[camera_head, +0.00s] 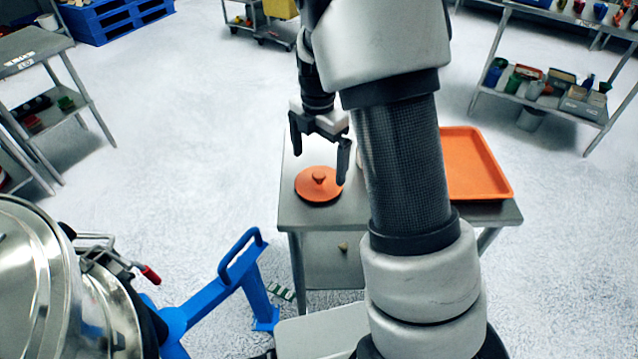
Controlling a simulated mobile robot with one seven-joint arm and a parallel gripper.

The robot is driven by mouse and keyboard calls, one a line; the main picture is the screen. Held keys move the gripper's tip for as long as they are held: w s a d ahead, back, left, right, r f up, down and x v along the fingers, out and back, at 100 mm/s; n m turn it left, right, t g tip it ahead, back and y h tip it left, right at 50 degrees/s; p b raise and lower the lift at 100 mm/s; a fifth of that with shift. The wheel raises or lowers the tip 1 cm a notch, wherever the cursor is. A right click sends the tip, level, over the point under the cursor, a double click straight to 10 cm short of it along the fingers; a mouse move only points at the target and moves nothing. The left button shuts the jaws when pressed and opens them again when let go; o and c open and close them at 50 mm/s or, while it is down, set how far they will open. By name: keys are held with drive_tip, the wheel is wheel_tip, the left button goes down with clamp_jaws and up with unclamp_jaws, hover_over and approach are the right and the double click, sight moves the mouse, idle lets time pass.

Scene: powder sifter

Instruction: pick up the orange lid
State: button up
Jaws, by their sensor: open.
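The orange lid (312,189) is a round, flat disc with a small knob on top. It lies on the left part of the metal table (300,218), close to the table's left edge. My gripper (320,165) points down with its two dark fingers spread, and nothing shows between them. In the picture the fingertips are just above the lid, one to each side of the knob. The gripper looks apart from the lid, but the exact height cannot be told.
An orange tray (505,192) lies on the right part of the table. My arm hides the middle of the table. A metal sifter (45,285) and a blue frame (215,292) stand at the lower left. Shelves (545,100) stand at the far right.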

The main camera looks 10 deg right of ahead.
sight(319, 173)
wheel_tip(319, 173, down, 5)
drive_tip(key=shift+d+f+b, duration=0.1)
drive_tip(key=shift+f+b, duration=0.1)
drive_tip(key=shift+b, duration=0.1)
drive_tip(key=c, duration=0.7)
